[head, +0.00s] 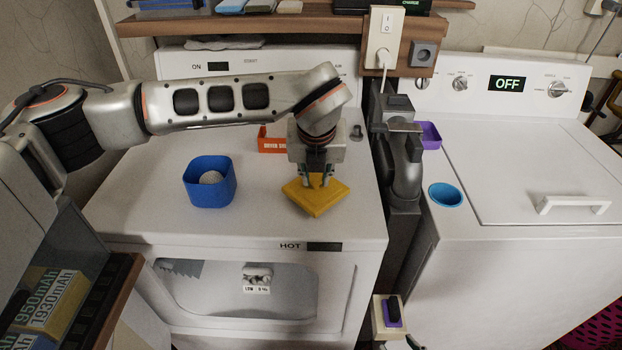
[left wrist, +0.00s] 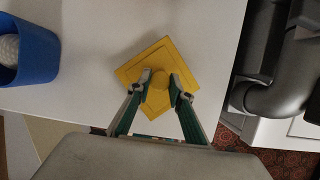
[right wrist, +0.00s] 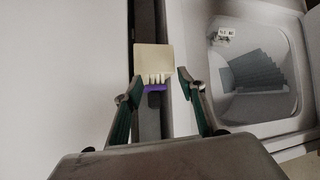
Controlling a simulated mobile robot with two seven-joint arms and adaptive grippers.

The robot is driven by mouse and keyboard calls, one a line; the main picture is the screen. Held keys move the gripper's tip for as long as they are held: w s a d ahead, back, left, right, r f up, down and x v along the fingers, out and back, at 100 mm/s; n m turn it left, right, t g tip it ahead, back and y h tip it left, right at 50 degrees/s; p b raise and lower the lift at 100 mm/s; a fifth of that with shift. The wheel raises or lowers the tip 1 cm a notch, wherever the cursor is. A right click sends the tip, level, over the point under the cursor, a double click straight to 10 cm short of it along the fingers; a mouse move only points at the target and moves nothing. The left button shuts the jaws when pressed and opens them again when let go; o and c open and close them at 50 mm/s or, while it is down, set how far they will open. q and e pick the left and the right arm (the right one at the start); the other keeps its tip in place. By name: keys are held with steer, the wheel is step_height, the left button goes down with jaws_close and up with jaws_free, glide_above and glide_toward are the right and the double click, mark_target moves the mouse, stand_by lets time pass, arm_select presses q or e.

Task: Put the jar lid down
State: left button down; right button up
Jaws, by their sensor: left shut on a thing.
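The jar lid (head: 316,203) is a yellow square plate with a round knob, over the front right part of the left white machine's top. It also shows in the left wrist view (left wrist: 134,73). My left gripper (head: 319,181) points down and is shut on the lid's knob (left wrist: 158,80). I cannot tell whether the lid touches the top or hangs just above it. My right gripper (right wrist: 155,90) is open in the right wrist view, with nothing between its fingertips; a beige block with a purple part (right wrist: 153,62) shows beyond them.
A blue open container (head: 210,190) with a white ball stands left of the lid. An orange-red tray (head: 271,143) lies behind. A dark grey upright appliance (head: 398,165) stands in the gap at right. The machine top (head: 150,170) is clear left of the container.

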arm_select(q)
steer(key=shift+w+f, duration=0.1)
steer(key=shift+f, duration=0.6)
arm_select(e)
steer(key=shift+w+a+f, duration=0.25)
steer(key=shift+w+f, duration=0.05)
steer(key=shift+f, duration=0.05)
arm_select(q)
steer(key=shift+a, duration=0.1)
arm_select(e)
steer(key=shift+w+a+r, duration=0.15)
steer(key=shift+w, duration=0.05)
arm_select(q)
steer(key=shift+r, duration=0.25)
arm_select(e)
steer(key=shift+s+r, duration=0.1)
steer(key=shift+r, duration=0.1)
arm_select(q)
steer(key=shift+f, duration=0.15)
arm_select(e)
steer(key=shift+s+f, duration=0.1)
arm_select(q)
steer(key=c, duration=1.8)
jaws_free()
